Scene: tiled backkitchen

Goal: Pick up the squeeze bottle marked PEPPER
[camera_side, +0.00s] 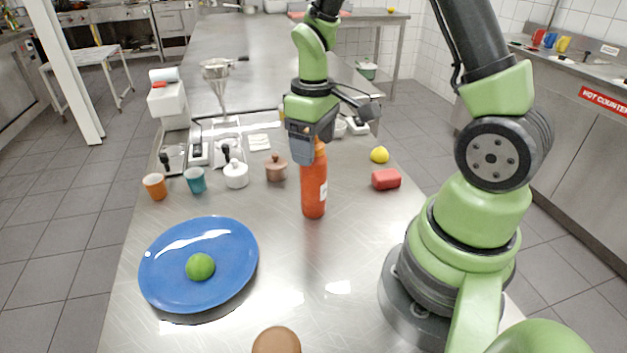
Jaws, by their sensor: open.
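An orange-red squeeze bottle (313,190) stands upright on the steel counter, right of the blue plate. A white label shows at its right edge, but its text cannot be read from here. My gripper (308,150) points down over the bottle's top, with its jaws open. The upper part of the bottle is partly hidden behind the gripper, and I cannot tell whether the jaws touch it.
A blue plate (160,265) holding a green lime (200,267) lies at front left. A red block (386,179) and a lemon (379,155) lie right of the bottle. Cups and small lidded pots, including a brown pot (276,169), stand left. A brown rounded object (276,341) is at the front edge.

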